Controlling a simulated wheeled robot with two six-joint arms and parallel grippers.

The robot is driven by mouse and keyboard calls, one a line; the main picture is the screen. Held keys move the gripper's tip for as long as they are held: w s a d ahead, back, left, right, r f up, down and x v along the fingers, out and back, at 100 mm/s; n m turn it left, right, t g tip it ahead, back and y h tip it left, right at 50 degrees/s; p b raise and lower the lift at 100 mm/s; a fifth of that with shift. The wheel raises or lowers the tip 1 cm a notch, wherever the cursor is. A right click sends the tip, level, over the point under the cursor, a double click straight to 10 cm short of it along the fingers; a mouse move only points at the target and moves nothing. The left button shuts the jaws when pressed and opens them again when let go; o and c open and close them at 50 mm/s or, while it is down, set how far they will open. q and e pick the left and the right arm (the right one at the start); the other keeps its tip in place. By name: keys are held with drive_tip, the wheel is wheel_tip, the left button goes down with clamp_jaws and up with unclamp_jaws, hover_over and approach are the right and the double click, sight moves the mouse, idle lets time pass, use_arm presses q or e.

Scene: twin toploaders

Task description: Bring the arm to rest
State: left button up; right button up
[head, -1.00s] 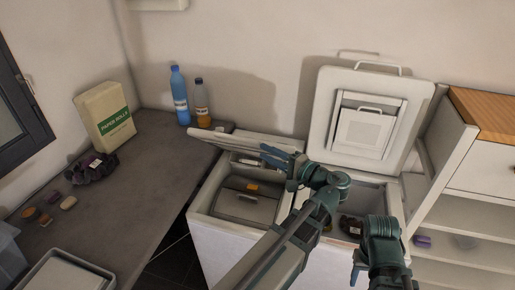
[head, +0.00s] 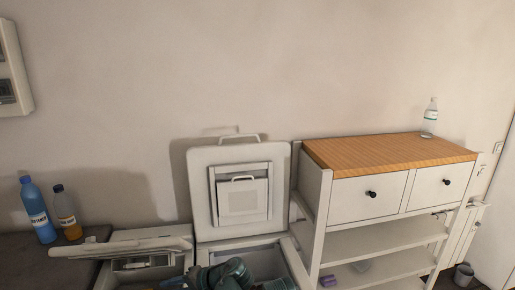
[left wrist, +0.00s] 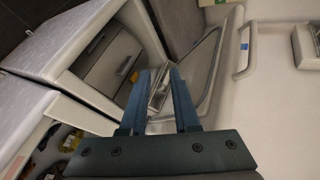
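My left gripper (left wrist: 158,75) shows in the left wrist view with its two blue fingers apart. I see no object held between them; a grey panel shows behind the gap. In the head view its blue tip (head: 172,281) is at the bottom edge, over the left toploader, and part of my arm is beside it. My right gripper cannot be made out. The left toploader's lid (head: 120,246) is tilted partly open. The right toploader's lid (head: 203,190) stands upright against the wall. The open compartments are mostly cut off by the head view's lower edge.
A blue bottle (head: 37,212) and an amber bottle (head: 67,212) stand on the dark counter at left. A white cabinet with a wooden top (head: 390,150) stands at right, with a clear bottle (head: 430,118) on it. A small bin (head: 463,275) is on the floor.

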use_arm(q)
drive_tip(key=s+d+f+g+h, duration=0.1)
drive_tip(key=s+d+f+h, duration=0.3)
drive_tip(key=d, duration=0.5)
drive_tip(key=s+d+f+g+h, duration=0.1)
drive_tip(key=s+d+f+h, duration=0.4)
drive_tip(key=d, duration=0.5)
wheel_tip(320, 180, down, 2)
drive_tip(key=shift+s+f+m+g+h, duration=0.15)
drive_tip(key=shift+m+g+h, duration=0.15)
drive_tip(key=shift+h, duration=0.6)
drive_tip(key=shift+d, duration=0.1)
